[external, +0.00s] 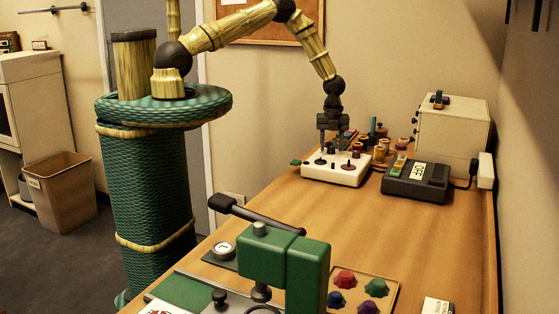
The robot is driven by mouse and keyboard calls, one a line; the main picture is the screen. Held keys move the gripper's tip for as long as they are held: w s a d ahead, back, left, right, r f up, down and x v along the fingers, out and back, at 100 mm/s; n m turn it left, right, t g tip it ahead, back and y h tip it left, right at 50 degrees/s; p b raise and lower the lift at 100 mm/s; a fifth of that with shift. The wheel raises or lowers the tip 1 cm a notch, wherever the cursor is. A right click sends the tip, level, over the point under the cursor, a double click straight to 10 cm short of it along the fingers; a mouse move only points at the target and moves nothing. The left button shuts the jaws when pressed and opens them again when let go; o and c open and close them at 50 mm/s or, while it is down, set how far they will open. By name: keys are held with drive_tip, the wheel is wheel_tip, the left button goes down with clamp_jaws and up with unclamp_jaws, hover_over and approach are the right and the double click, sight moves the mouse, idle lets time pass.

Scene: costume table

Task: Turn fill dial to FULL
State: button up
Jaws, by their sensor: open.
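A low white box (345,174) stands toward the far end of the wooden table, with small dark knobs and a purple-brown disc (348,167) on its top. Any FULL mark or dial label is too small to read, so I cannot tell which knob is the fill dial. My gripper (334,146) points down over the back part of the white box, its fingers apart. Nothing shows held in it. I cannot tell whether the fingertips touch a knob; they partly hide the box's top.
Several thread spools (380,150) stand just behind and right of the white box. A dark grey device (416,181) and a cream box (454,133) are to the right. A green press (285,262) and a tray of coloured pieces (392,279) are in front. The middle of the table is clear.

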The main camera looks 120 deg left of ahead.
drive_tip(key=shift+f, duration=0.15)
drive_tip(key=c, duration=1)
